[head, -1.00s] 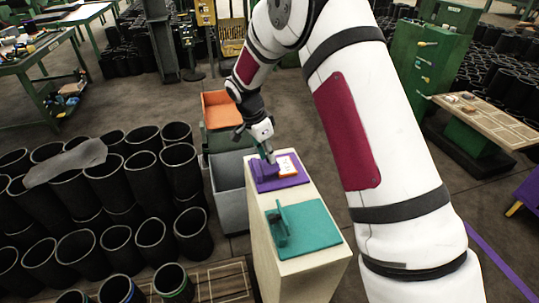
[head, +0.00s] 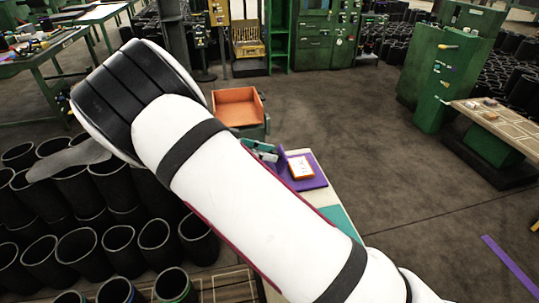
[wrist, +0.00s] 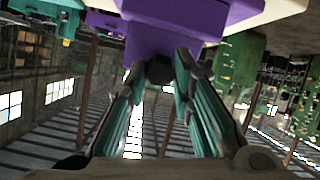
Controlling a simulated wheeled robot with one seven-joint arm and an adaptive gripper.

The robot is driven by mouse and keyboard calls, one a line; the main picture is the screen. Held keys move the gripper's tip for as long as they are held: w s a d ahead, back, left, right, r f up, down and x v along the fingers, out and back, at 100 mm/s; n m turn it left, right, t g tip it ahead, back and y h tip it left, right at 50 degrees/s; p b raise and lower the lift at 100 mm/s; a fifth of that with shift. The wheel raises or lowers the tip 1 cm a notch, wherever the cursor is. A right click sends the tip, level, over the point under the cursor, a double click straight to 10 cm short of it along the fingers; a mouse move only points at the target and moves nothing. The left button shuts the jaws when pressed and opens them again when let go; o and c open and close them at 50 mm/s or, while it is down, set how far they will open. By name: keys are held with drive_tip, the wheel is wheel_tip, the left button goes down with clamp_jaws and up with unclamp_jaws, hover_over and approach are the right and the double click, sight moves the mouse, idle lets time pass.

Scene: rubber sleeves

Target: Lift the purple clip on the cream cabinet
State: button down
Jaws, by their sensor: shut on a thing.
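The purple clip shows in the head view as an upright purple piece (head: 282,161) at the left edge of a flat purple plate (head: 314,183). Both are on top of the cream cabinet (head: 323,197). My gripper (head: 262,152), with teal fingers, comes to the clip from its left; my arm hides much of the cabinet. In the wrist view, my gripper's fingertips (wrist: 168,72) close on the lower end of the purple clip (wrist: 152,42). I cannot tell whether the clip is raised off the plate.
An orange-and-white item (head: 301,167) is on the purple plate. A teal plate (head: 340,219) lies nearer on the cabinet, partly behind my arm. An orange bin (head: 237,108) stands behind, and black sleeves (head: 75,250) crowd the left.

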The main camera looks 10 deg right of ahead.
drive_tip(key=shift+a+f+h+b, duration=0.4)
drive_tip(key=shift+h+b, duration=0.5)
drive_tip(key=shift+h, duration=0.25)
drive_tip(key=shift+a+f+h+b, duration=0.45)
drive_tip(key=shift+h+b, duration=0.45)
drive_tip(key=shift+h, duration=0.2)
drive_tip(key=shift+a+f+h+b, duration=0.4)
drive_tip(key=shift+h+b, duration=0.5)
drive_tip(key=shift+h, duration=0.25)
drive_tip(key=c, duration=1.4)
unclamp_jaws()
drive_tip(key=a+f, duration=0.2)
drive_tip(key=a, duration=0.9)
drive_tip(key=shift+a, duration=0.4)
drive_tip(key=shift+f, duration=0.1)
